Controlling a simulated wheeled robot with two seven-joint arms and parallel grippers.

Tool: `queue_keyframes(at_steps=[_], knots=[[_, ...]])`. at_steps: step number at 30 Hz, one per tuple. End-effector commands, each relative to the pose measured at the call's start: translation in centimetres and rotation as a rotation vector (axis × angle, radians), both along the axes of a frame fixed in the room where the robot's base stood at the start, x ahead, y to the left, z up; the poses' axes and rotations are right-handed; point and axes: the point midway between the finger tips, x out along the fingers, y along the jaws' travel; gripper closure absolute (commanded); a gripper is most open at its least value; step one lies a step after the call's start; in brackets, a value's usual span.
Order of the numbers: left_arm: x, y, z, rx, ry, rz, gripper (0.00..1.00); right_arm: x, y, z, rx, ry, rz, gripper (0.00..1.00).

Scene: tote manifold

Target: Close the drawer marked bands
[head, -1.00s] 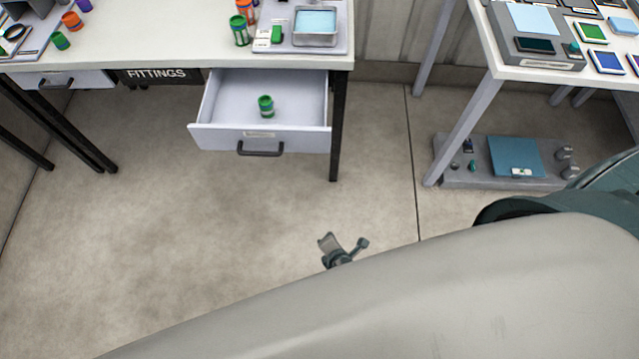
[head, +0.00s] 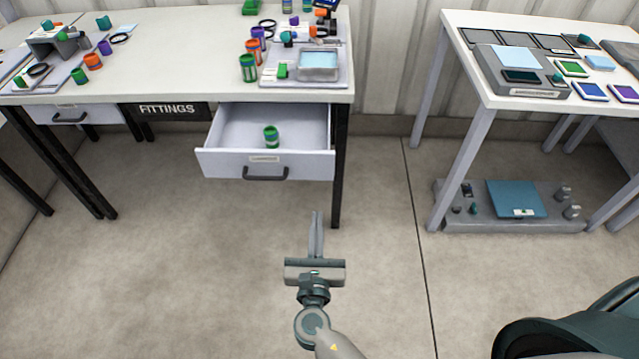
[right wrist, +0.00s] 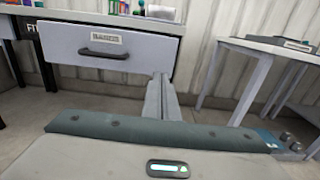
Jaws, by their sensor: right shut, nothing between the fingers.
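The open drawer (head: 225,162) hangs out from under the right end of the left table in the head view. It has a dark handle and a small label, and a green can (head: 271,136) stands inside it. In the right wrist view the drawer front (right wrist: 145,55) fills the upper left, and its label seems to read "BANDS". My right gripper (head: 317,215) is shut and empty, below and in front of the drawer, slightly right of its handle, apart from it in the head view. It also shows in the right wrist view (right wrist: 161,78). My left gripper is not in view.
A shut-looking drawer (head: 70,115) is at the left, beside a black "FITTINGS" panel (head: 165,110). A black table leg (head: 337,185) stands right of the open drawer. A second table (head: 480,95) is at right, with a low grey platform (head: 505,226) on the floor. The floor between is clear.

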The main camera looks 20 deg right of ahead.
Motion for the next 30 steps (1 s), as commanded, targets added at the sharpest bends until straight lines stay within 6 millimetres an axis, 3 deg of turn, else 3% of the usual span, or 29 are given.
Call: queue_keyframes(at_steps=[11,30], knots=[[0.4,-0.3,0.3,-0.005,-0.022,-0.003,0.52,2.2,-0.7,0.1,0.001,-0.001,0.000,1.00],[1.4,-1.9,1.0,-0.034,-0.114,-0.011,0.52,11.9,-3.9,0.0,0.002,0.000,0.000,1.00]])
